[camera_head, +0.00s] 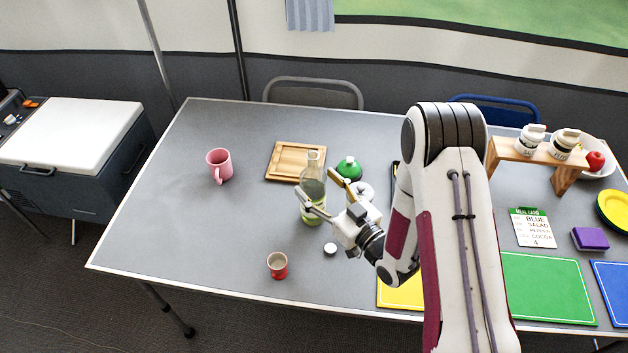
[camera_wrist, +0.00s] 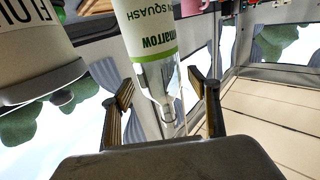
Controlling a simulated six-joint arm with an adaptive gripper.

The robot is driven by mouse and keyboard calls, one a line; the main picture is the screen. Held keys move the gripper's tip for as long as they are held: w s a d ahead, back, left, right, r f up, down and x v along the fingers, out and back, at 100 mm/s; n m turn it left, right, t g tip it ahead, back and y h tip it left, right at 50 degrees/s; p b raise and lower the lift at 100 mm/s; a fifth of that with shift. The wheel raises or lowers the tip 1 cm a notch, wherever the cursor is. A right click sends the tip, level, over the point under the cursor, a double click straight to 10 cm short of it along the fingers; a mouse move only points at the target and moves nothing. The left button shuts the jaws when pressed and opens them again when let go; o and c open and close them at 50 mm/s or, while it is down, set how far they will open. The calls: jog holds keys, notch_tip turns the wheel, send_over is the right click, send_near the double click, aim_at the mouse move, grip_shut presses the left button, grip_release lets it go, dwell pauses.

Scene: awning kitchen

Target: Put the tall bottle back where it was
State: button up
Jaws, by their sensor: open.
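The tall bottle (camera_head: 313,187) is clear with a green-and-white label. It appears upright on the grey table, in front of the wooden board. My gripper (camera_head: 319,184) is open at the bottle, one finger on its near left side and the other by its right side. In the wrist view the bottle (camera_wrist: 150,40) appears upside down, its label and clear neck between the two spread fingers of my gripper (camera_wrist: 160,88). Gaps show beside the neck, so the fingers do not seem closed on it. The gripper hides part of the bottle's right side in the head view.
A wooden board (camera_head: 284,161), a green round container (camera_head: 349,167) and a white-lidded container (camera_head: 362,188) stand close by. A white canister (camera_wrist: 32,45) is near the gripper.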

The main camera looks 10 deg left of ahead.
jog(key=v, duration=0.9)
jog(key=shift+s+d, duration=0.15)
jog(key=shift+r, duration=0.1)
dwell(0.7)
jog(key=w+d+r+g+h, duration=0.2)
jog(key=w+d+r+h, duration=0.5)
jog(key=d, duration=0.1)
jog(key=s+d+r+m+h, duration=0.3)
jog(key=s+d+r+h, duration=0.2)
jog(key=d+r, duration=0.3)
jog(key=s+d+r+m+g, duration=0.1)
jog(key=s+r+m+g, duration=0.1)
jog(key=s, duration=1.1)
jog(key=s+d+r+m+g, duration=0.1)
jog(key=s+r+m+g, duration=0.2)
jog(key=s, duration=1)
notch_tip(320, 180, up, 3)
jog(key=shift+r+m+h, duration=0.1)
jog(key=shift+m+h, duration=0.3)
jog(key=shift+m, duration=0.1)
